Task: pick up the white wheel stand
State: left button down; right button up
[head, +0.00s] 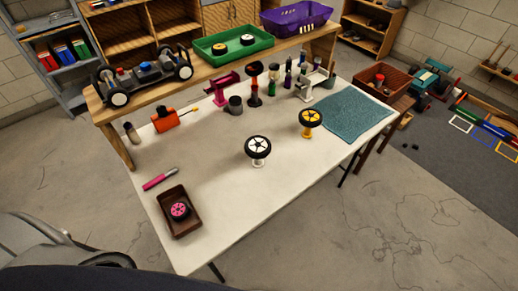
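A small white wheel stand (258,163) is upright near the middle of the pale table. A black wheel with white spokes (258,146) rests on top of it and hides its upper part. To its right and farther back, a yellow stand (308,133) holds a black wheel with yellow spokes (311,117). Neither of my grippers is in view, so nothing is seen touching the white stand.
A brown tray (169,220) with a pink-spoked wheel lies front left, near a pink-handled tool (160,179). A teal mat (352,115) covers the right end. Tools and bottles line the back. A raised shelf (209,75) holds a car chassis (143,75) and green tray (222,55). The front middle is clear.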

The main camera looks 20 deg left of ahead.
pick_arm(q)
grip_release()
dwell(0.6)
